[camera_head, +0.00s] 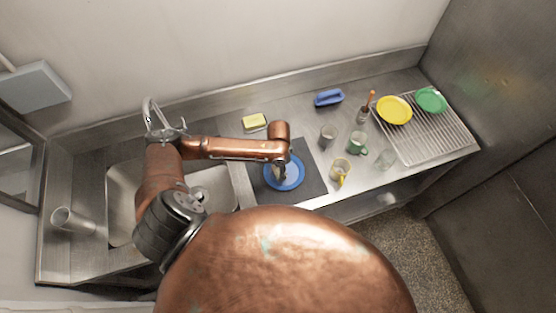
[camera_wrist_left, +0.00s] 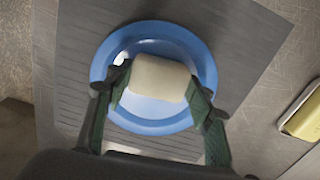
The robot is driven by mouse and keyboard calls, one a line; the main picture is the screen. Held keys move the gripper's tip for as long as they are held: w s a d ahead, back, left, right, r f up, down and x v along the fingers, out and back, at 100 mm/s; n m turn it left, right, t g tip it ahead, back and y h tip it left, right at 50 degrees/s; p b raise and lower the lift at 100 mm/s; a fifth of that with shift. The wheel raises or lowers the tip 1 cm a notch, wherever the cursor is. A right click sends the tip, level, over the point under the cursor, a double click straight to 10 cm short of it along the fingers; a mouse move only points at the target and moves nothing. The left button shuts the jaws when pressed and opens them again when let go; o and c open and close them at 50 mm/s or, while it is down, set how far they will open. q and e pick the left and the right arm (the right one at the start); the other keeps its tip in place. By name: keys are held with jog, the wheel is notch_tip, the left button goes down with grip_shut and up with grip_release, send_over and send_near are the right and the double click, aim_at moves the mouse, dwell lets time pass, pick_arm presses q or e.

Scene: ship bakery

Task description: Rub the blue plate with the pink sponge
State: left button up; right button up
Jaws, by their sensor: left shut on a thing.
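The blue plate (camera_head: 297,178) lies flat on a dark ribbed mat (camera_head: 315,183) right of the sink. It also shows in the left wrist view (camera_wrist_left: 205,62), under the fingers. My left gripper (camera_head: 279,174) is over the plate and points down at it. In the left wrist view its two dark green fingers (camera_wrist_left: 160,90) are shut on a pale, cream-pink block, the pink sponge (camera_wrist_left: 158,78). The sponge is over the middle of the plate; I cannot tell if it touches. My right gripper is not in view.
A yellow sponge (camera_head: 254,122) and a blue brush (camera_head: 328,98) lie behind the mat. Mugs and glasses, including a yellow mug (camera_head: 340,172), stand to its right. A rack (camera_head: 432,135) holds yellow (camera_head: 394,110) and green (camera_head: 431,100) plates. The sink (camera_head: 125,200) is left.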

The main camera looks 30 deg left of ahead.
pick_arm(q)
jog(key=r+p, duration=0.3)
jog(key=shift+w+d+r, duration=0.15)
jog(key=shift+w+r, duration=0.1)
jog(key=shift+r, duration=0.15)
notch_tip(320, 180, up, 2)
jog(key=shift+p, duration=1.05)
jog(key=shift+r+p, duration=0.65)
jog(key=shift+r, duration=0.25)
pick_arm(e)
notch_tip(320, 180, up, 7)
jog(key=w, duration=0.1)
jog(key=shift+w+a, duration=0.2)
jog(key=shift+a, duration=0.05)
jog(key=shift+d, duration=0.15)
